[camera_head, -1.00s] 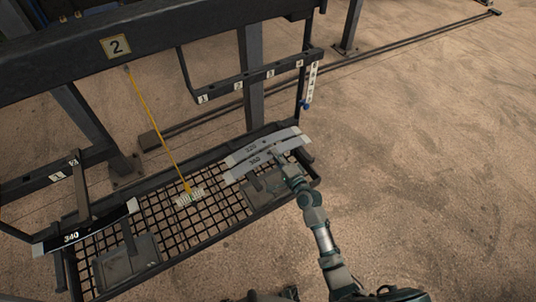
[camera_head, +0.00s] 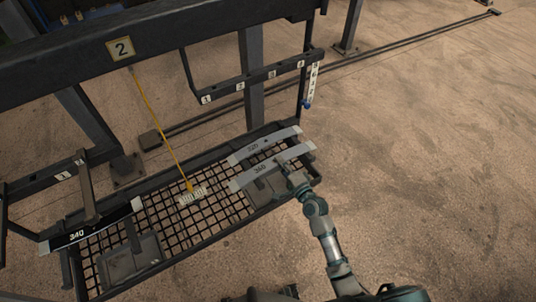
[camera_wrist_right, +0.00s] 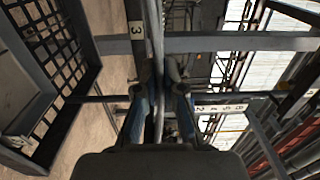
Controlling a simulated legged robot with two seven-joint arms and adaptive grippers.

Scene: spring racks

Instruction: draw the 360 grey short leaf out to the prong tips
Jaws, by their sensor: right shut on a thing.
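The 360 grey short leaf (camera_head: 268,167) is a pale, slightly curved strip at the right end of the mesh tray. My right gripper (camera_head: 289,171) is shut on it near its right half, on the near side. The wrist view shows the leaf edge-on (camera_wrist_right: 158,50) between the two fingers (camera_wrist_right: 160,92). A similar 320 leaf (camera_head: 270,143) lies behind it, with a clear gap between them. My left gripper is out of view.
The mesh tray (camera_head: 205,228) has a raised dark rim. A dark 340 leaf (camera_head: 90,226) sits on a stand at the left. A yellow cord with a white tag (camera_head: 192,195) hangs mid-tray. A numbered bar (camera_head: 255,77) stands behind. Open floor lies to the right.

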